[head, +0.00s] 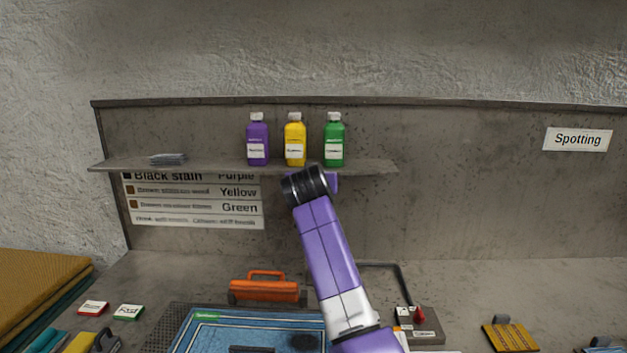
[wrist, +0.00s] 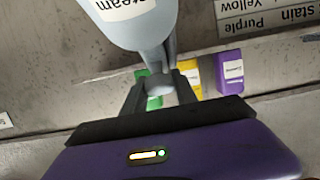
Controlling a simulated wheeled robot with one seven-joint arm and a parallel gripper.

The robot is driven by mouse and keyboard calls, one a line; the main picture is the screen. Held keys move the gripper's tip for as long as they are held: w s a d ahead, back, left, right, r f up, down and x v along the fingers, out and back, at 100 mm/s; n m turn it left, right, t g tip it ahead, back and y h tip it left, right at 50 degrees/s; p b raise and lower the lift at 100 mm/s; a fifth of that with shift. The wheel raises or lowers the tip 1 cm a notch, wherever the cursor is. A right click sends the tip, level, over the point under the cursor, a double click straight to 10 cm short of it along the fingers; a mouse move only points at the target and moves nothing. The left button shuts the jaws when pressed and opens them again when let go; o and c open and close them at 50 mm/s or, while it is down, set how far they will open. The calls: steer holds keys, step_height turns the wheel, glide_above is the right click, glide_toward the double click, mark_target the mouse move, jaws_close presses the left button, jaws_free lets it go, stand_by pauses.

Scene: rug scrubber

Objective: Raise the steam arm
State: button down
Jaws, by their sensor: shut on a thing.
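A pale grey, rounded body with a white label ending in "team" (wrist: 130,22) fills the top of the wrist view; it looks like the steam arm's head. My gripper (wrist: 161,87) is shut on its narrow grey end, with a finger on either side. In the head view my purple arm covers this spot, so the gripper and the held part are hidden there. A thin dark bent tube (head: 403,284) rises behind a small grey box (head: 421,325) right of my arm. I cannot tell whether it joins the held part.
Purple (head: 257,140), yellow (head: 295,140) and green (head: 334,140) bottles stand on the shelf (head: 210,166) behind my arm. An orange-handled tool (head: 266,289) lies by the blue rug (head: 205,337). A yellow brush (head: 510,337) lies at right.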

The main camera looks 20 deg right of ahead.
steer(key=c, duration=1.1)
jaws_free()
steer(key=shift+w+d+r, duration=0.1)
steer(key=shift+w+r, duration=0.05)
steer(key=shift+r, duration=0.35)
steer(key=shift+c, duration=0.2)
steer(key=shift+o, duration=0.6)
steer(key=shift+f, duration=0.25)
steer(key=b+v, duration=0.2)
steer(key=v, duration=0.5)
steer(key=shift+f, duration=0.1)
steer(key=shift+s, duration=0.4)
